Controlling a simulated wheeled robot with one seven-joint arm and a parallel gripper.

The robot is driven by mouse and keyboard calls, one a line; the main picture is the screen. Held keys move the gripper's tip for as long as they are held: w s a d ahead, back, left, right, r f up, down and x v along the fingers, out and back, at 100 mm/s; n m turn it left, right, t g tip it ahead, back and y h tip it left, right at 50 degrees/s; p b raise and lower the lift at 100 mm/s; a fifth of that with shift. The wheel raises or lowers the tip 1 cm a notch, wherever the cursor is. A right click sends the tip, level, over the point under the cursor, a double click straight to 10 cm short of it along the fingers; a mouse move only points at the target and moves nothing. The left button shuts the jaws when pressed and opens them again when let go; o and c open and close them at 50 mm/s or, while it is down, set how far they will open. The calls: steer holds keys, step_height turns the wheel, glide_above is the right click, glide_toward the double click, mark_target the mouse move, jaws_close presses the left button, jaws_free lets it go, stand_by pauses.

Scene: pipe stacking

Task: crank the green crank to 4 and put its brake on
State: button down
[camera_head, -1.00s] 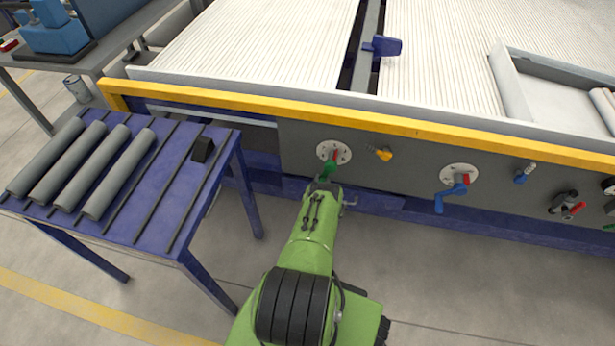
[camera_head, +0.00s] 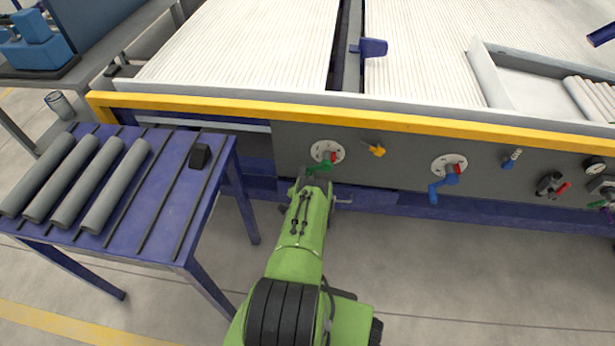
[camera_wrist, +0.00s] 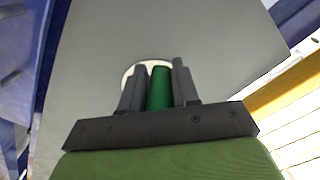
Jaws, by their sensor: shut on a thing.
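The green crank (camera_head: 321,166) is on the grey front panel of the machine, over a round white dial (camera_head: 328,151). Its arm points down and to the left. A small red part (camera_head: 333,157) shows at the dial; I cannot tell its exact setting. The dial's numbers are too small to read. My gripper (camera_head: 308,174) is at the crank's handle. In the wrist view my gripper (camera_wrist: 158,85) has its fingers on either side of the green handle (camera_wrist: 160,90), shut on it. The white dial (camera_wrist: 148,68) shows partly behind the fingers.
A yellow rail (camera_head: 220,110) runs above. A blue table (camera_head: 150,215) with several grey pipes stands at left. The floor right of my arm is clear.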

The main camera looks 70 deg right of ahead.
steer(key=shift+d+r, duration=0.1)
steer(key=shift+r, duration=0.15)
steer(key=c, duration=0.9)
jaws_free()
steer(key=shift+f, duration=0.1)
steer(key=shift+f, duration=0.1)
